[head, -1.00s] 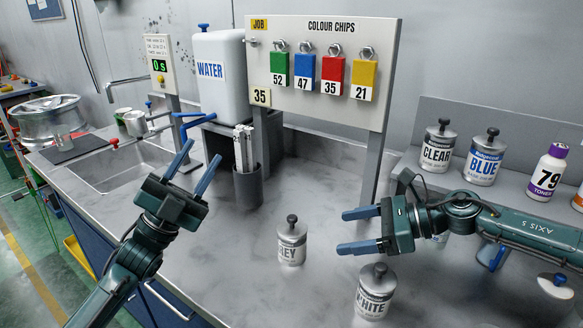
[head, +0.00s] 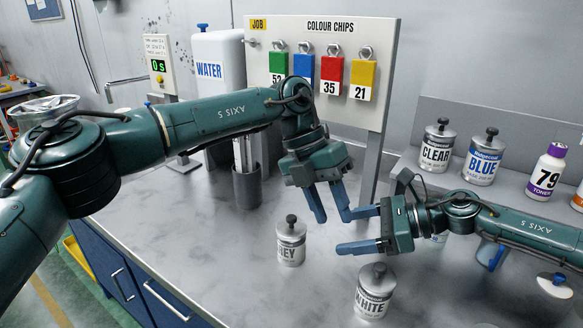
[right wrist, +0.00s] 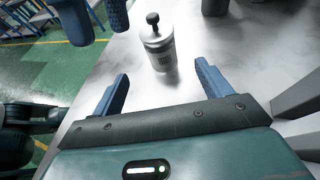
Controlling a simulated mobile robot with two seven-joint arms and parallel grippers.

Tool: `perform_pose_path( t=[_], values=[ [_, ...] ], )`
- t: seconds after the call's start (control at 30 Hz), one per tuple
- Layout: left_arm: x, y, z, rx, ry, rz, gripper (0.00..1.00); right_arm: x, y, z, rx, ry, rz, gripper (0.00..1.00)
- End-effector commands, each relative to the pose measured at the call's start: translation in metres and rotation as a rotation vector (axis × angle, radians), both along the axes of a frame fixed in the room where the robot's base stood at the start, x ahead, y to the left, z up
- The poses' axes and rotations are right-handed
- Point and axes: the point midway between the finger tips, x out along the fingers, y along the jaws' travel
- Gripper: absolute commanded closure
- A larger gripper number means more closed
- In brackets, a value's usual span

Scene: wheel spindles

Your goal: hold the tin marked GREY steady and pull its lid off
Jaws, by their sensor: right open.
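The GREY tin (head: 291,250), a small white-and-silver tin with part of its label showing, stands upright on the counter. Its lid (head: 291,229) with a dark knob is on. In the right wrist view the tin (right wrist: 163,54) stands ahead of my open fingers. My right gripper (head: 343,231) is open and empty, to the right of the tin, its fingers pointing left at it. My left gripper (head: 334,220) is open and empty, above and to the right of the tin, fingers pointing down. Its fingers also show at the top left of the right wrist view.
The WHITE tin (head: 374,292) stands in front of my right gripper. CLEAR (head: 437,146) and BLUE (head: 485,158) tins and a toner bottle (head: 546,172) stand on the right shelf. The chip board (head: 318,65) rises behind. The counter's front left is clear.

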Motion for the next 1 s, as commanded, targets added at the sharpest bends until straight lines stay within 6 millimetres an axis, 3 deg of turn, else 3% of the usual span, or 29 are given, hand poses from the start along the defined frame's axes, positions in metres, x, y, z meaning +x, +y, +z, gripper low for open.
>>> perform_pose_path(
  t=[0.1, 0.3, 0.57, 1.0],
  values=[
    [0.029, 0.032, 0.020, 0.215, -0.135, 0.071, 0.64, 0.000, 0.000, 0.000, 0.000, 0.000, 0.000, 0.23],
    [0.050, 0.061, 0.043, 0.377, -0.236, 0.148, 0.64, 0.000, 0.000, 0.000, 0.000, 0.000, 0.000, 0.23],
    [0.052, 0.065, 0.046, 0.396, -0.248, 0.159, 0.64, 0.005, 0.023, -0.009, 0.001, -0.001, 0.004, 0.23],
    [0.052, 0.065, 0.046, 0.393, -0.246, 0.157, 0.64, 0.023, 0.096, -0.041, 0.000, 0.000, 0.001, 0.23]
  ],
)
